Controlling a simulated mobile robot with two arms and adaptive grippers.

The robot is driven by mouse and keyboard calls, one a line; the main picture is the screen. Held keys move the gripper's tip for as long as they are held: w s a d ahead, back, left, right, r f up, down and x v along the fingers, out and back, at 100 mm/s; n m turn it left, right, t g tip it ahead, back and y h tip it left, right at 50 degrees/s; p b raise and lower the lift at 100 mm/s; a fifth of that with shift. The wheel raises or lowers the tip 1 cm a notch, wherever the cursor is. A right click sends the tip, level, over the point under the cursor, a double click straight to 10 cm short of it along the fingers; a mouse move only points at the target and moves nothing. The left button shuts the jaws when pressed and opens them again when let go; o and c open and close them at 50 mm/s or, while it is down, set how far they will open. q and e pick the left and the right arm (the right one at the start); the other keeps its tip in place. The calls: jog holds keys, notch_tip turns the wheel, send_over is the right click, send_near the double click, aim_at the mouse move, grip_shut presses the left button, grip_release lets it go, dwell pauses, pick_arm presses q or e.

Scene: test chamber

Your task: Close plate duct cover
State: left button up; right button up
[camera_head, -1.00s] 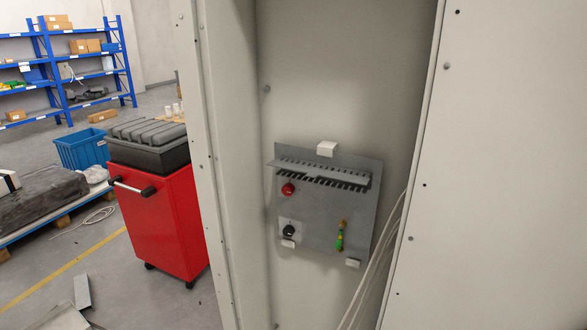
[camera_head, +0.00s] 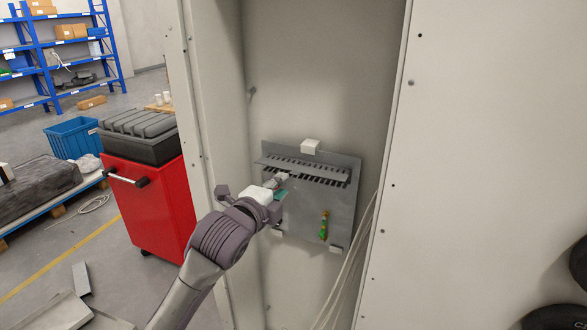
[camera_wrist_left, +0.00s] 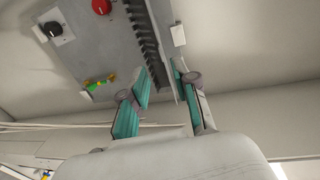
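The grey metal plate (camera_head: 303,215) is mounted on the back wall inside the tall cabinet. A slotted duct runs along its upper part. The duct cover (camera_head: 305,169) stands out from the plate, with the dark slots visible below it. My left gripper (camera_head: 280,185) is in front of the left side of the plate, below the cover. In the wrist view its two teal-padded fingers (camera_wrist_left: 161,88) are spread open near the end of the cover (camera_wrist_left: 176,62); contact cannot be told. The right gripper does not show.
A red knob (camera_wrist_left: 101,6), a black knob (camera_wrist_left: 52,29) and a green-yellow part (camera_head: 324,225) sit on the plate. Loose pale cables (camera_head: 350,262) hang on its right. The cabinet's left frame (camera_head: 203,150) stands close to my left arm. A red cart (camera_head: 150,205) is outside.

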aim_at(294, 174)
pick_arm(q)
jog(key=p+x, duration=0.2)
jog(key=x, duration=0.6)
jog(key=shift+w+d+p, duration=0.25)
jog(key=shift+w+p, duration=0.1)
jog(key=shift+p, duration=0.05)
grip_shut()
